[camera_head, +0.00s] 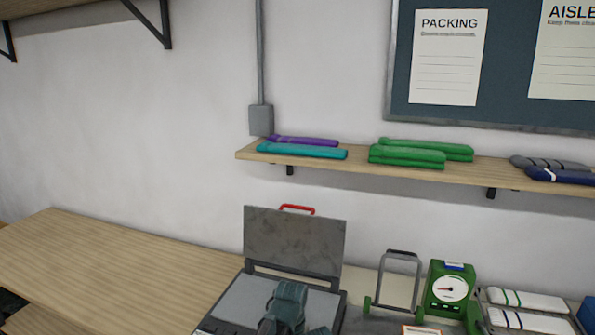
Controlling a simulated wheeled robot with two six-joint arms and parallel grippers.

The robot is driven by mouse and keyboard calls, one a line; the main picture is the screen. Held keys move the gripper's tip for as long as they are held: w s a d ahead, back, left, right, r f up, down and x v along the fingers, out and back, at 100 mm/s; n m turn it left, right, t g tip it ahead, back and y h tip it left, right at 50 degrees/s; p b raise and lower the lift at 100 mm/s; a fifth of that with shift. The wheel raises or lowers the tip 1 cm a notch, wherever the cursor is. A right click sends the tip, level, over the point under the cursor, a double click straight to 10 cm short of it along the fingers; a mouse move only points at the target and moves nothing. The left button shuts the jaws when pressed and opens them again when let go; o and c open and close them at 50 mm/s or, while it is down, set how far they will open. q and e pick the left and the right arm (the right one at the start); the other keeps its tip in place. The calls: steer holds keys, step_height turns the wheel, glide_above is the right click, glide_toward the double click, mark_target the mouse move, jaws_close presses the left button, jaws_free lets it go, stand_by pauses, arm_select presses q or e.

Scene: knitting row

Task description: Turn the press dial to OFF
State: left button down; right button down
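The press (298,242) is a grey two-plate machine on the table with its lid raised. The lid has a red handle (298,209) at its top edge, and the pale lower plate lies bare in part. The front of the press is cut off by the bottom of the picture, and I cannot see its dial. A dark teal-grey shape (288,305), apparently part of one of my arms, covers the middle of the lower plate. I cannot tell which arm it is, and no fingertips can be made out.
Right of the press stand a metal frame with green feet (399,277) and a green device with a round white gauge (450,288). White rolled items (528,300) lie farther right. The wooden table (110,265) is clear at left. A shelf (350,163) holds folded socks above.

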arm_select(q)
steer(key=shift+f, duration=0.3)
steer(key=shift+w+d, duration=0.15)
steer(key=shift+w, duration=0.1)
stand_by(0.5)
steer(key=shift+s+d+r, duration=0.1)
steer(key=shift+d, duration=0.2)
stand_by(0.3)
steer(key=shift+s+a, duration=0.1)
steer(key=shift+s, duration=0.1)
steer(key=shift+s, duration=0.2)
step_height(320, 180, up, 6)
steer(key=p, duration=0.6)
